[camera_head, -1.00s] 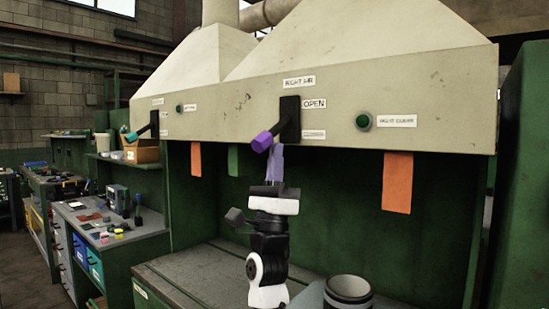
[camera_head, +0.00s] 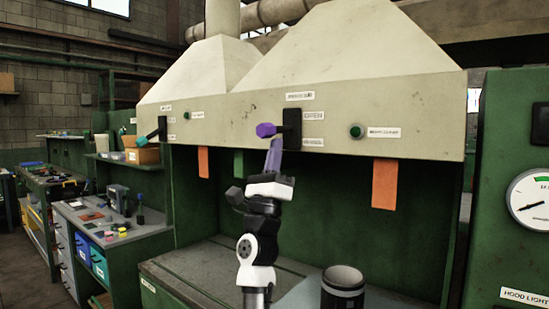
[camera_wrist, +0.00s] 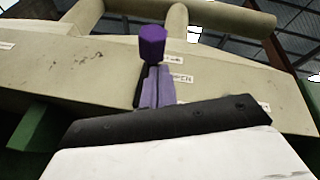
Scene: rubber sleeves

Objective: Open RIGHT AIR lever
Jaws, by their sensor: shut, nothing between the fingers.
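The RIGHT AIR lever has a purple knob (camera_head: 266,130) on a black mounting plate (camera_head: 292,129) on the hood's beige front panel. The lever sticks out roughly level, at about the middle of its plate. The upper label (camera_head: 313,115) beside the plate reads OPEN. My gripper (camera_head: 275,143) points up from below, its pale purple fingers shut and empty just under the knob. In the wrist view, the knob (camera_wrist: 152,46) stands directly above the shut fingertips (camera_wrist: 158,70). They look in contact or very close; I cannot tell which.
A second lever with a teal knob (camera_head: 142,140) is on the panel's left. A green button (camera_head: 355,131) is to the right. Orange strips (camera_head: 384,184) hang below the panel. A dark cylinder (camera_head: 343,287) stands at the bench front. A gauge (camera_head: 530,200) is at far right.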

